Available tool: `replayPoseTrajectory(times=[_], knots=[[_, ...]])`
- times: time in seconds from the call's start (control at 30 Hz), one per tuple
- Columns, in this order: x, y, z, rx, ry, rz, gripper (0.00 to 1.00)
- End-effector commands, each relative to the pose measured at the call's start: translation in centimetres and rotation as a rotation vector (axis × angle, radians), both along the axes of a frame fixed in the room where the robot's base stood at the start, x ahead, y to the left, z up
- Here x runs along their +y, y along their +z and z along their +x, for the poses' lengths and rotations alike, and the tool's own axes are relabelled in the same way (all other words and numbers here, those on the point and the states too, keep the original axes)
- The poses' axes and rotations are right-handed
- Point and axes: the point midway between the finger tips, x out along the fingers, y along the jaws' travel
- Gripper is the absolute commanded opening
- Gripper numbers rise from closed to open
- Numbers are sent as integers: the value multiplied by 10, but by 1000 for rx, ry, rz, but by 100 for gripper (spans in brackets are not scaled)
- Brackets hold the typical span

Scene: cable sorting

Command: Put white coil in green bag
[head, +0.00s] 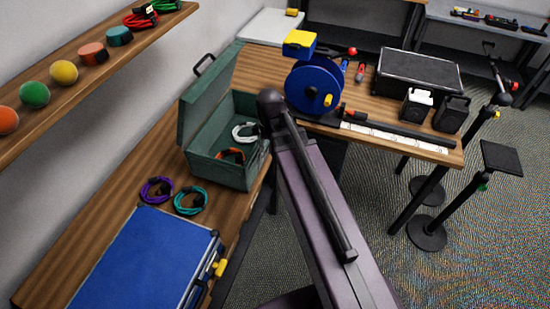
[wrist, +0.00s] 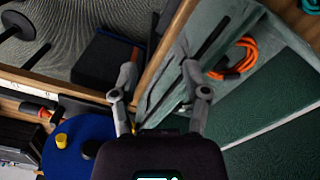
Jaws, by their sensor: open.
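The white coil (head: 245,132) lies inside an open green case (head: 205,172), near its right end. The only large green container in view is this box-like case with its lid raised, not a soft bag. An orange coil (head: 231,155) lies in the case as well; it also shows in the wrist view (wrist: 236,60). My gripper (wrist: 160,62) is open with nothing between its fingers. It is over the case's edge, where the green wall meets the wooden table. I cannot make out the white coil in the wrist view. My arm hides the gripper in the head view.
Purple (head: 157,190) and teal (head: 190,201) coils lie on the table in front of the case, beside a blue case (head: 145,265). A blue reel (head: 313,88) stands behind my arm on the right table. A shelf (head: 95,85) with colored balls and coils hangs at left.

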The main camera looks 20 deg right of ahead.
Motion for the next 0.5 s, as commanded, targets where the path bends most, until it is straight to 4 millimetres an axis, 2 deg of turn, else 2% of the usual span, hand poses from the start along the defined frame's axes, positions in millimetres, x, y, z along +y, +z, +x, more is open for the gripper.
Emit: replayPoseTrajectory(times=[0.03,0.1,0.2,0.5], knots=[[0,0,-24,0,32,0,59],[0,0,-39,0,72,-1,59],[-1,0,-52,0,110,-1,59],[-1,0,-54,1,127,-1,59]])
